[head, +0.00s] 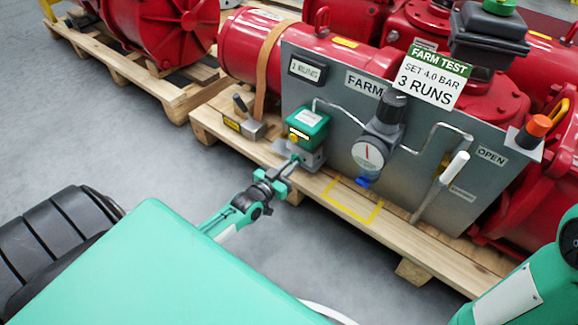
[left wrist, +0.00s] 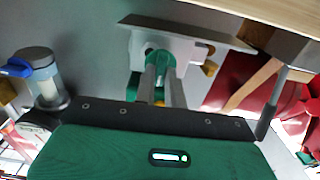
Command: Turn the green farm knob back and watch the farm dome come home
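A green-topped box (head: 307,125) on a grey block stands at the left of the FARM panel (head: 330,92). My left gripper (head: 292,163) reaches the front of that block. In the left wrist view, a round green knob (left wrist: 158,60) sits on a pale block, with my two fingers (left wrist: 161,78) at it and a narrow gap between them. Whether they press on the knob is unclear. A black box (head: 488,38) at upper right carries a green dome (head: 500,6). My right gripper is out of view; only part of the right arm shows.
A round gauge (head: 369,155) under a black-topped regulator (head: 386,115) and a white-handled lever (head: 440,185) stand right of the block. A small metal block (head: 243,125) is at its left. The wooden pallet (head: 400,235) has a yellow-outlined square. Grey floor lies in front.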

